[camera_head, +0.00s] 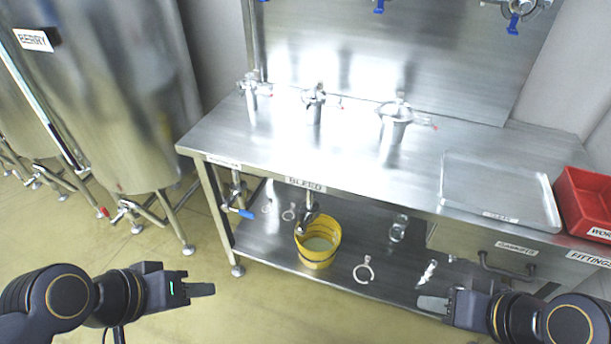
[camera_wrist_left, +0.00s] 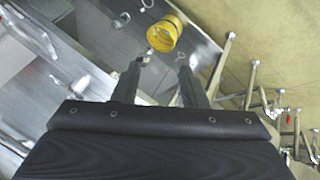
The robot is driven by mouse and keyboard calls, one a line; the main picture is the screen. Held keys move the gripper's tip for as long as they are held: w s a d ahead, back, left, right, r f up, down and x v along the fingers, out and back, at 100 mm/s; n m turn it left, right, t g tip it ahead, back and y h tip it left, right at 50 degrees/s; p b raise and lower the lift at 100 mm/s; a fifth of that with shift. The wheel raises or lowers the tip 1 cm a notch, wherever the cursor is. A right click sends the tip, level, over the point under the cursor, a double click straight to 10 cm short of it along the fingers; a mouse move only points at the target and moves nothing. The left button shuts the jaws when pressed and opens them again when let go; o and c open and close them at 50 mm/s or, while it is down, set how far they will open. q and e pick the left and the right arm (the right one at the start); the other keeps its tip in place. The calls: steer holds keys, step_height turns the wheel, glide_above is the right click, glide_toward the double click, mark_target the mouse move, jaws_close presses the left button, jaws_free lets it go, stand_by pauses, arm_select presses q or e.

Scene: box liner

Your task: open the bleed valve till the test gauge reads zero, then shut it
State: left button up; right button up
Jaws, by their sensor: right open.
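The BLEED label (camera_head: 305,184) is on the bench's front edge. Below it a metal valve fitting (camera_head: 307,212) hangs over a yellow bucket (camera_head: 317,246); the bucket also shows in the left wrist view (camera_wrist_left: 163,36). I cannot make out the valve's handle position. No readable test gauge shows. My left gripper (camera_head: 200,290) is out in front of the bench, left of the bucket and apart from it; its fingers (camera_wrist_left: 158,84) are spread and empty. My right gripper (camera_head: 432,303) is open and empty near the lower shelf's front edge, right of the bucket.
A blue-handled valve (camera_head: 240,212) hangs under the bench's left end. Loose clamp rings, including one (camera_head: 364,270), lie on the lower shelf. A tray (camera_head: 490,190) and red bin (camera_head: 588,205) occupy the bench's right. Steel tanks (camera_head: 110,80) stand at left. Floor in front is clear.

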arm_select(q)
steer(key=w+d+f+n+g+h+b, duration=0.1)
steer(key=w+d+f+n+h+b, duration=0.4)
steer(key=w+d+f+b, duration=0.45)
steer(key=n+t+h+b, duration=0.5)
steer(key=n+t+b, duration=0.1)
steer(key=n+b, duration=1.2)
glide_toward(302, 213)
steer(key=w+d+f, duration=0.2)
steer(key=shift+t, duration=0.4)
steer(key=x, duration=0.4)
steer(key=b+x, duration=0.1)
steer(key=x, duration=0.2)
steer(key=shift+w+d+r, duration=0.25)
steer(key=shift+w, duration=0.05)
steer(key=shift+c, duration=0.5)
jaws_close()
